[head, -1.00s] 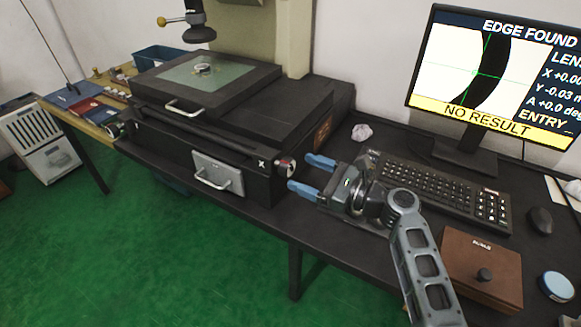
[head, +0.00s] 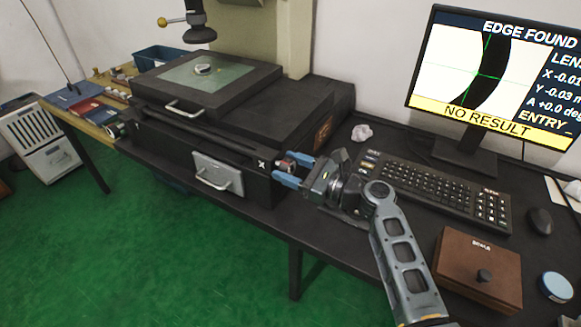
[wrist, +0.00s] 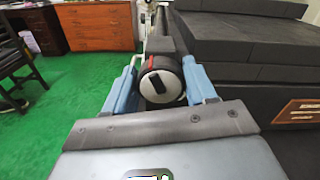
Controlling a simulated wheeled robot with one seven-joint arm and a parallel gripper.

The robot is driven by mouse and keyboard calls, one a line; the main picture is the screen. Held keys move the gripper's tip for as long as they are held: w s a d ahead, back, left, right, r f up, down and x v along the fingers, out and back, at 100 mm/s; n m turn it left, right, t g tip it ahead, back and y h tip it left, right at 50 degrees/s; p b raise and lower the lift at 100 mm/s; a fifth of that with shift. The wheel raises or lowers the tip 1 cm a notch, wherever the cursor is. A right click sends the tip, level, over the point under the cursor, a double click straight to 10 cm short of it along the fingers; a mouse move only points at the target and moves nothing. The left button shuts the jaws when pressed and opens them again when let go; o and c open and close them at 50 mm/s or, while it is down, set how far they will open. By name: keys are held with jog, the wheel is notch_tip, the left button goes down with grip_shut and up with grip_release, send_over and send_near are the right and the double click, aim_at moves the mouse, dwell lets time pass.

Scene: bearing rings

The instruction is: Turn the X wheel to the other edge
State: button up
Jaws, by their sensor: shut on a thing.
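The X wheel (wrist: 160,85) is a dark knob with a silver face and a black grip bar, on the side of the stage base beside the white X mark. In the head view the wheel (head: 286,164) is partly hidden by my fingers. My gripper (head: 288,171) has its blue fingers on both sides of the wheel and is shut on it; the wrist view shows the fingers (wrist: 161,88) flanking it. The monitor (head: 497,75) reads "EDGE FOUND" and "NO RESULT", with a dark curved band at the green crosshair and an X value starting -0.01.
The measuring stage (head: 245,97) with a small ring (head: 204,69) on its glass is at left. A keyboard (head: 435,188), mouse (head: 540,220), brown box (head: 478,268) and crumpled paper (head: 362,132) lie on the desk. Green floor is free in front.

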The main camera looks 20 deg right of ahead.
jog(key=c, duration=0.4)
jog(key=shift+f+n+b, duration=0.1)
jog(key=shift+n+b, duration=0.2)
jog(key=shift+b, duration=0.05)
jog(key=shift+f+n+b, duration=0.1)
jog(key=shift+n+b, duration=0.7)
jog(key=shift+n, duration=0.1)
jog(key=n+b, duration=0.3)
jog(key=n, duration=0.1)
jog(key=shift+s+a+f+n+b, duration=0.1)
jog(key=shift+n+b, duration=0.2)
jog(key=shift+b, duration=0.05)
jog(key=n+b, duration=0.3)
jog(key=n, duration=0.1)
jog(key=shift+b, duration=0.4)
jog(key=shift+a+n+b, duration=0.1)
jog(key=shift+n+b, duration=1.05)
jog(key=shift+n, duration=0.45)
